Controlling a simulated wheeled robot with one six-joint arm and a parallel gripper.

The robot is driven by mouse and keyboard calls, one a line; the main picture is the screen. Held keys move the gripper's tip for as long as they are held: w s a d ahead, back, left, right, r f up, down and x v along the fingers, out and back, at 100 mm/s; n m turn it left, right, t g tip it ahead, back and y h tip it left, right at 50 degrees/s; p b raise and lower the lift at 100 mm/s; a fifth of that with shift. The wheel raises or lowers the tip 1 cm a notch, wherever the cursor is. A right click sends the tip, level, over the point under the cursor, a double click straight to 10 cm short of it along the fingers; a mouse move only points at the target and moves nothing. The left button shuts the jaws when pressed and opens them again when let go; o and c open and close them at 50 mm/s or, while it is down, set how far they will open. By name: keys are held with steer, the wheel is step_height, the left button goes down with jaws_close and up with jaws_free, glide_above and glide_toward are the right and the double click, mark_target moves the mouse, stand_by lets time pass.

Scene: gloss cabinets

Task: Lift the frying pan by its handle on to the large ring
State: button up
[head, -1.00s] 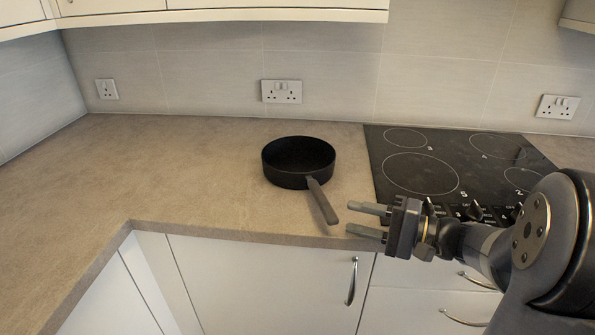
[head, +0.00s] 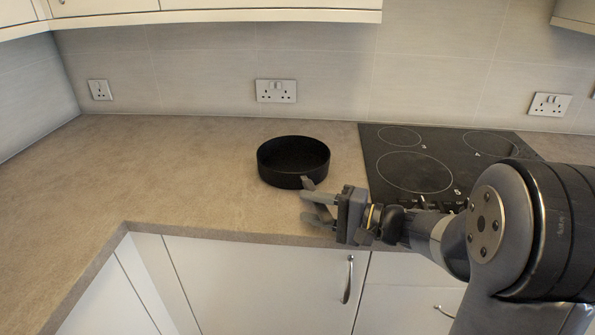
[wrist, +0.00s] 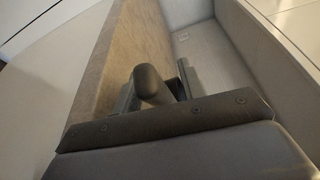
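The black frying pan (head: 292,163) stands upright on the worktop, left of the hob. Its grey handle (head: 307,183) points toward the front edge and is mostly hidden by my fingers in the head view. My gripper (head: 304,205) is at the handle from the right, its fingers apart. In the wrist view the rounded handle end (wrist: 148,80) shows between the two fingers (wrist: 155,92), close to the left one; I cannot tell whether it touches. The large ring (head: 414,172) is the front left one on the black hob (head: 376,187), and it is bare.
The worktop (head: 170,170) is clear left of the pan. A smaller ring (head: 399,136) lies behind the large one. My arm covers the hob's front right part. Wall sockets (head: 276,91) and the tiled wall stand behind; wall cupboards hang above. A door handle (head: 348,279) sticks out below.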

jaws_close()
stand_by(1.3)
steer(key=shift+r, duration=0.1)
